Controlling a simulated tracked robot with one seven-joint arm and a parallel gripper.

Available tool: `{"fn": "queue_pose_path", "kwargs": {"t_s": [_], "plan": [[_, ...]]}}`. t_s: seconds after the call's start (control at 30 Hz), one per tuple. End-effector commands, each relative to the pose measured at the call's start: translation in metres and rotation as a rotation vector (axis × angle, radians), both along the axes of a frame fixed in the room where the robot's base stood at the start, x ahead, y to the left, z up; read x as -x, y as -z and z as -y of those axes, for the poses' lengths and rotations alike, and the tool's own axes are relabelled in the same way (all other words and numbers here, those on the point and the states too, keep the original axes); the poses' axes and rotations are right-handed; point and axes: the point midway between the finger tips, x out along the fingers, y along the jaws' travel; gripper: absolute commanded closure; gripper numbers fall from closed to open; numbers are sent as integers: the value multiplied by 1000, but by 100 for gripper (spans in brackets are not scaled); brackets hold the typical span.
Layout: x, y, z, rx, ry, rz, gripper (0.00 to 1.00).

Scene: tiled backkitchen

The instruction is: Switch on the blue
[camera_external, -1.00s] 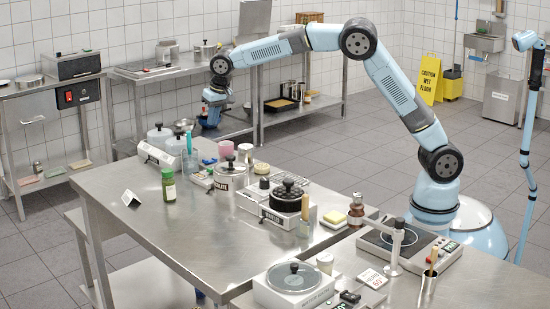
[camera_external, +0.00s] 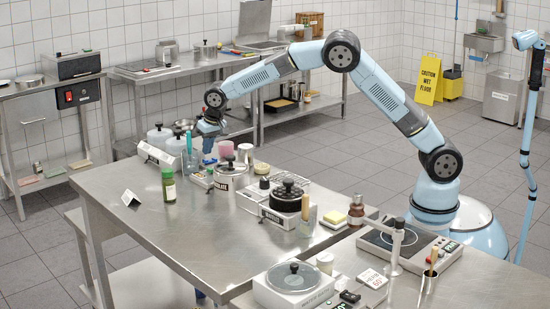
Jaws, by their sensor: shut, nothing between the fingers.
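My gripper (camera_external: 207,150) is shut and empty, pointing down over the far edge of the steel table (camera_external: 130,225). It is near a clear beaker (camera_external: 192,160) and a small control box with coloured parts (camera_external: 201,179); I cannot tell whether it touches anything. Just right of it stands a steel pot (camera_external: 231,174) on a white unit (camera_external: 223,186) with a dark label, too small to read surely. A white unit with jars (camera_external: 154,156) stands to the left. I cannot tell which of these units is the blue one, or whether any is on.
A panel with a red switch (camera_external: 68,97) is on the left counter.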

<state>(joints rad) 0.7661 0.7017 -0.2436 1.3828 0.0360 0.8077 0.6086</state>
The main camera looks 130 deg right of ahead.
Motion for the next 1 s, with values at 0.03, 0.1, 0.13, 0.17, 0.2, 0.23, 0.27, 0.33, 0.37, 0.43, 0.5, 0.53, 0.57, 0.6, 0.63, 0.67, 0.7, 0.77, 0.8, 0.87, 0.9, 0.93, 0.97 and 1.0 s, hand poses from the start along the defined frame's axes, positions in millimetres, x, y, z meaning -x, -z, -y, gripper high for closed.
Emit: {"fn": "queue_pose_path", "kwargs": {"t_s": [0.03,0.1,0.13,0.17,0.2,0.23,0.27,0.33,0.37,0.43,0.5,0.53,0.57,0.6,0.63,0.67,0.7,0.77,0.8,0.87,0.9,0.93,0.97,1.0], "plan": [[0,6,0,-1,0,-1,100],[-1,12,0,-1,0,-1,100],[-2,14,0,-1,0,-1,100],[-2,16,0,-1,0,-1,100],[-2,18,0,0,0,0,100],[-2,19,0,0,0,0,100],[-3,20,0,0,0,0,100],[-3,20,0,0,0,0,100],[-3,20,0,0,0,0,100],[-3,20,0,0,0,0,100],[-3,20,0,-1,0,0,100],[-3,20,0,-1,0,0,100],[-3,20,0,-1,0,0,100],[-3,20,0,-1,0,-1,100],[-3,21,0,-1,1,-2,100],[-3,21,0,-1,0,-6,100],[-4,22,0,-1,-1,-16,100],[-6,25,-1,-2,-1,-39,100],[-6,26,0,-1,0,-51,100],[-5,25,0,-2,2,-48,100],[-5,25,0,-2,2,-48,100],[-5,25,0,-2,1,-48,100],[-5,25,0,-2,1,-48,100],[-5,25,0,-2,1,-48,100]]}}
